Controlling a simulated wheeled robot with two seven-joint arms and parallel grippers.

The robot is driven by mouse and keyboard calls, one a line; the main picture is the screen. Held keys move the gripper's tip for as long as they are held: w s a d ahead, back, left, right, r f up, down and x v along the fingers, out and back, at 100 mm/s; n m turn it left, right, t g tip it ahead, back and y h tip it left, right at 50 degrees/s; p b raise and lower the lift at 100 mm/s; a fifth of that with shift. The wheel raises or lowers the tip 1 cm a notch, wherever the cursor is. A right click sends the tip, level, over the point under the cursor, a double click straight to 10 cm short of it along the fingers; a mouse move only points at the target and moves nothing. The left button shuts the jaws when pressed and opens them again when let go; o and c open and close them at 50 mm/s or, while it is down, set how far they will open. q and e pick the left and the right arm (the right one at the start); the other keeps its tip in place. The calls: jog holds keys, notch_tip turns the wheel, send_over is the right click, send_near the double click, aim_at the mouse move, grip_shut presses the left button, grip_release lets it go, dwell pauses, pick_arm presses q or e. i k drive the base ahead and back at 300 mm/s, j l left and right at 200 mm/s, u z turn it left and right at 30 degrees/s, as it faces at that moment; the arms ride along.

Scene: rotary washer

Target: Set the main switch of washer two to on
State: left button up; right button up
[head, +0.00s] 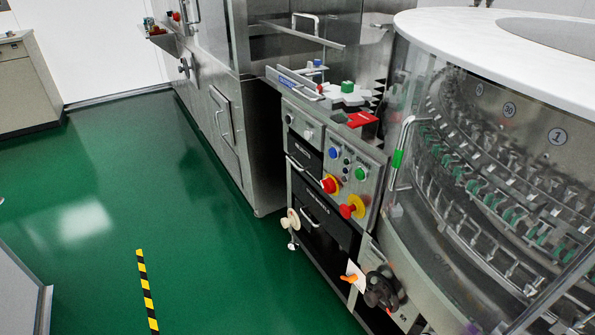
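The washer (480,170) is a round machine with a clear curved wall and a white top, at the right of the head view. Beside it stands a steel control cabinet (372,190). Its sloped panel carries a red knob on a yellow base (352,207), which looks like a rotary main switch. A green button (361,173) and a blue button (333,153) are higher up. The knob's setting is too small to read, and no label identifying washer two is legible. Neither of my grippers is in view.
A black handwheel (382,290) and an orange lever (348,279) stick out low on the cabinet side. A steel machine (225,120) stands behind. The green floor (110,210) at left is open, with a yellow-black strip (147,290).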

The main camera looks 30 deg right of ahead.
aim_at(328, 185)
jog(key=i+j+z, duration=0.1)
jog(key=i+z, duration=0.3)
jog(key=i+j+z, duration=0.2)
jog(key=i+z, duration=0.2)
jog(key=i+j+z, duration=0.4)
